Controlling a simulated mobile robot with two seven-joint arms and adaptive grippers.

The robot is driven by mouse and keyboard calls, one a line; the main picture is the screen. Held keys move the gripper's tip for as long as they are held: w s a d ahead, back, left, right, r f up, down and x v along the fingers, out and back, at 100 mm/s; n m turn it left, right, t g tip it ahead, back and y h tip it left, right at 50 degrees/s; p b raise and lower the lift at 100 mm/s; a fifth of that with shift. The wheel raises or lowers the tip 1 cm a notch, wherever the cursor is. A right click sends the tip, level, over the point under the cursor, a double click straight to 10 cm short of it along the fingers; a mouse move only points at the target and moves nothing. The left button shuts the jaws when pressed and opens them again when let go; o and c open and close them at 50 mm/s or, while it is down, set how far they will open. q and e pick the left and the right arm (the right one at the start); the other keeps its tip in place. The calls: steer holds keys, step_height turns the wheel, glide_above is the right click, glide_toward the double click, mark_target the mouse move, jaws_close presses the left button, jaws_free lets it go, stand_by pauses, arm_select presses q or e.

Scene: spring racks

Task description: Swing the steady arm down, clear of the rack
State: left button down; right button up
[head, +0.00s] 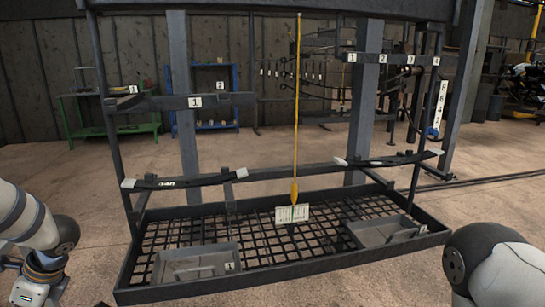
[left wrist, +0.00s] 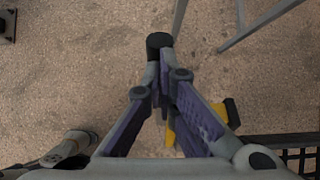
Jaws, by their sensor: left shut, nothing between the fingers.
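The rack is a dark metal frame with a mesh-bottomed base tray (head: 250,284). Two dark leaf springs with pale ends lie across it, a left one (head: 190,180) and a right one (head: 385,160). My left arm (head: 25,220) is at the left edge of the head view, left of the rack and apart from it; its gripper is below the frame. In the left wrist view my left gripper (left wrist: 160,45) is shut and empty over bare floor. A dark corner of the rack tray (left wrist: 285,140) shows at lower right, apart from the fingertips. My right gripper is not in view.
Two grey bins, left (head: 197,254) and right (head: 375,230), sit in the tray. A green table (head: 105,128) stands behind.

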arm_select(q)
steer(key=shift+s+a, duration=0.85)
steer(key=shift+a, duration=2.65)
steer(key=shift+w+d, duration=0.25)
steer(key=shift+d, duration=0.75)
steer(key=shift+w+d, duration=0.2)
steer(key=shift+d, duration=0.75)
steer(key=shift+w+d, duration=0.25)
steer(key=shift+d, duration=0.75)
